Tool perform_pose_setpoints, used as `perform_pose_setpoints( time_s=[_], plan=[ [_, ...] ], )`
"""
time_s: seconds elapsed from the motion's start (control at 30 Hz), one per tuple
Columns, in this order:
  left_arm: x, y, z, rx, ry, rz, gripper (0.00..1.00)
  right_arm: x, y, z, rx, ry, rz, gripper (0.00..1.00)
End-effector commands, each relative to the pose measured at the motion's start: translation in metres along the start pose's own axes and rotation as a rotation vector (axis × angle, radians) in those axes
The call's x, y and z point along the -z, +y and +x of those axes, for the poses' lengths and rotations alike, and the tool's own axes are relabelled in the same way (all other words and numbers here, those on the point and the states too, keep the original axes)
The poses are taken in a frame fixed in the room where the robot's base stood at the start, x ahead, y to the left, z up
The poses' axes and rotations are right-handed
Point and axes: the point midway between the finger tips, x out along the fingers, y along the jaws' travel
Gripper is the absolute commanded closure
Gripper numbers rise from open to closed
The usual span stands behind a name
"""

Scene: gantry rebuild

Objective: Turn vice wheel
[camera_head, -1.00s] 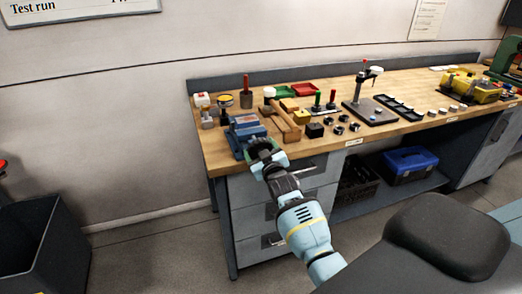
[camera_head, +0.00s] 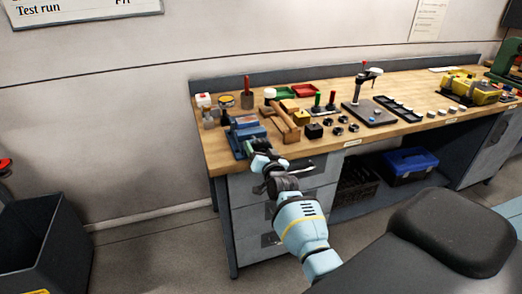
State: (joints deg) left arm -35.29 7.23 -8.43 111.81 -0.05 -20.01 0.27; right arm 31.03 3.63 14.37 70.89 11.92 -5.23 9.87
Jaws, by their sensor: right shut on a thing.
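The blue vice (camera_head: 243,128) sits at the left front corner of the wooden workbench. My right gripper (camera_head: 262,158) is at the front of the vice, just off the bench's front edge. It is shut on the vice wheel, which is small here and mostly hidden by the gripper. My right arm comes up from the lower right of the view. My left gripper is out of view.
The workbench (camera_head: 415,122) carries a wooden mallet (camera_head: 283,122) beside the vice, several small black parts, and a press stand (camera_head: 362,95). A blue toolbox (camera_head: 410,165) is on the lower shelf. A dark bin (camera_head: 45,245) stands at the left.

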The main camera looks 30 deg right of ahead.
Motion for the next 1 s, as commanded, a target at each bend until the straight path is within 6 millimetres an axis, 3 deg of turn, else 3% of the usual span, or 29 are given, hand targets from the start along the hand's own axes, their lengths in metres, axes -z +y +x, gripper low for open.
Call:
perform_pose_setpoints(
  time_s=[0.6,0.63,0.77,1.0],
  plan=[
    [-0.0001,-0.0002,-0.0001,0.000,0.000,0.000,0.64,-0.0007,0.0002,-0.0002,0.000,-0.001,0.046,0.48],
    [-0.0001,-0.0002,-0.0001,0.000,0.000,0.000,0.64,-0.0006,0.0002,-0.0002,0.000,-0.001,0.046,0.23],
    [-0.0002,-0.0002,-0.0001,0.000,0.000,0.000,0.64,-0.0005,0.0002,-0.0002,0.000,0.000,0.045,0.06],
    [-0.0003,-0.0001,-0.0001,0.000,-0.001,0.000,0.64,-0.0002,0.0002,-0.0001,0.000,0.000,0.043,0.03]
  ],
)
